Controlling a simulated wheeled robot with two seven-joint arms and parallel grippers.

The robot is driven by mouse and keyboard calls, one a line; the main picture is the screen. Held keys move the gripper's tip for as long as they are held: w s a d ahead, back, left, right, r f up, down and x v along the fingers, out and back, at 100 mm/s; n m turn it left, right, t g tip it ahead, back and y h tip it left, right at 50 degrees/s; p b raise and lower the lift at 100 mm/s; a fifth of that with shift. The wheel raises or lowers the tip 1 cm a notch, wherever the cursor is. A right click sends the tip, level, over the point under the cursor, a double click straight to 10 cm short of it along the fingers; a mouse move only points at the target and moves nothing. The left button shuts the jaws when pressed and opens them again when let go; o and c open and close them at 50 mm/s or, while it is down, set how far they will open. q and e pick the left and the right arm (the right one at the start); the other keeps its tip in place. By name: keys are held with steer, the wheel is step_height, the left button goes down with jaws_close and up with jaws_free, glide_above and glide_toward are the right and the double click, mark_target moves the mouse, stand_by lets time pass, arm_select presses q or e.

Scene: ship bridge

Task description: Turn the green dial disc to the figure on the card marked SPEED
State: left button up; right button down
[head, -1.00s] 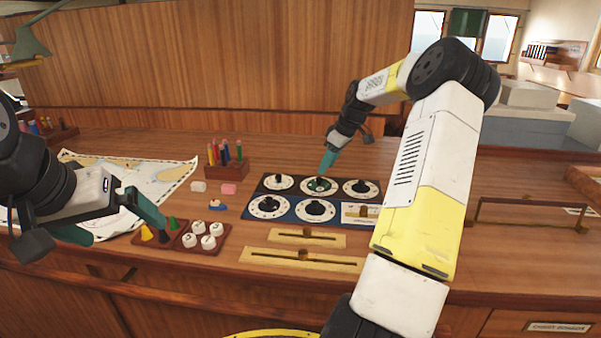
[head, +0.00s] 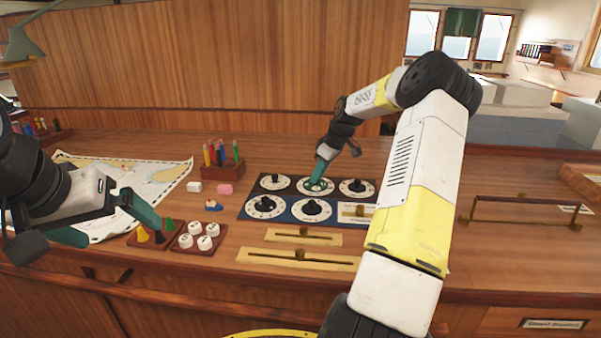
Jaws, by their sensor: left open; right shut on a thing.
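The dial panel (head: 246,209) lies on the wooden desk, with two rows of round dials. The green dial disc (head: 305,186) is in the middle of its back row, with a pale ring around it. My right gripper (head: 317,181) comes down over this dial from behind and is shut on its knob; the fingers hide part of the disc. The disc's figures are too small to read. My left gripper (head: 112,228) is open and empty above the desk's left front, near small coloured cones. I cannot make out a card marked SPEED.
Left of the panel are a pen block (head: 222,170), a pink eraser (head: 225,189) and a tray of white round pieces (head: 184,245). A chart (head: 120,180) lies under my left arm. Two brass slider plates (head: 296,258) sit in front. A rail (head: 525,205) stands at right.

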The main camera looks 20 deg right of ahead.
steer(key=shift+m, duration=0.4)
steer(key=m, duration=0.1)
steer(key=m+h, duration=0.1)
steer(key=shift+a+m+t, duration=0.2)
steer(key=shift+m+t, duration=0.2)
steer(key=shift+s+a+m+h, duration=0.15)
steer(key=shift+m+h, duration=0.75)
steer(key=shift+m, duration=1.2)
steer(key=c, duration=1.3)
jaws_free()
steer(key=shift+o, duration=0.2)
steer(key=v, duration=0.7)
steer(key=shift+s+r, duration=0.2)
steer(key=shift+r, duration=0.15)
